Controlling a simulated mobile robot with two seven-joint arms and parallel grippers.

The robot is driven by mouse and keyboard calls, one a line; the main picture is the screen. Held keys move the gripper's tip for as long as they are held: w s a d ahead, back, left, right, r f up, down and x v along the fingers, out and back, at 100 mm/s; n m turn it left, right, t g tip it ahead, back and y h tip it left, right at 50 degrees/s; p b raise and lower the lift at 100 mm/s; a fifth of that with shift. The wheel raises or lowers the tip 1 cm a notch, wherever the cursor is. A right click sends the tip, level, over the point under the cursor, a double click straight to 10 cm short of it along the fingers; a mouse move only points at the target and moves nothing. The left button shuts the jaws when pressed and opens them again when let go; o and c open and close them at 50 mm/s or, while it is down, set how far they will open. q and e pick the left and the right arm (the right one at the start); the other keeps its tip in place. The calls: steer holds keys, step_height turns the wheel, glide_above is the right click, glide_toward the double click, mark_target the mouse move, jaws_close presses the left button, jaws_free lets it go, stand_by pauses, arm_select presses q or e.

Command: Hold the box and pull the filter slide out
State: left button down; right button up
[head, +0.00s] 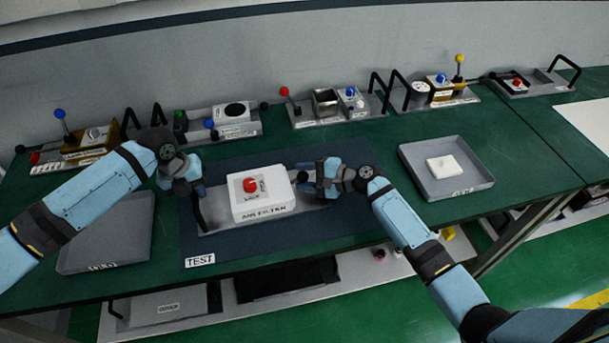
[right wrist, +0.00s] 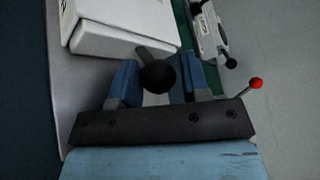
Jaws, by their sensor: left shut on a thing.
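The white box (head: 262,205) with a red knob on top stands on a grey metal base plate (head: 215,222) on the dark blue mat. My left gripper (head: 195,189) is at the left end of the plate, shut on its black handle (head: 200,215). My right gripper (head: 307,181) is at the box's right side. In the right wrist view, the filter slide's black ball knob (right wrist: 157,77) on a short rod sticks out of the white box (right wrist: 130,25). The right gripper's blue fingers (right wrist: 156,84) stand open on either side of the knob. Contact with it cannot be told.
A grey tray (head: 474,186) with a white square piece (head: 446,166) stands at the right. An empty grey tray (head: 130,255) lies at the left, partly under my left arm. Several fixtures with levers, handles and knobs line the back of the green table (head: 365,150).

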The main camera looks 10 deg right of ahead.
arm_select(q)
steer(key=shift+s+f, duration=0.1)
steer(key=shift+f, duration=0.1)
arm_select(e)
jaws_close()
arm_select(q)
steer(key=shift+a, duration=0.1)
arm_select(e)
steer(key=d, duration=1.3)
steer(key=shift+w+d, duration=0.1)
steer(key=shift+w, duration=0.25)
steer(key=shift+o, duration=1.5)
jaws_free()
steer(key=shift+d, duration=0.1)
steer(key=shift+o, duration=0.4)
steer(key=shift+s, duration=0.1)
steer(key=v, duration=1.2)
steer(key=shift+r, duration=0.1)
arm_select(q)
steer(key=c, duration=1)
jaws_free()
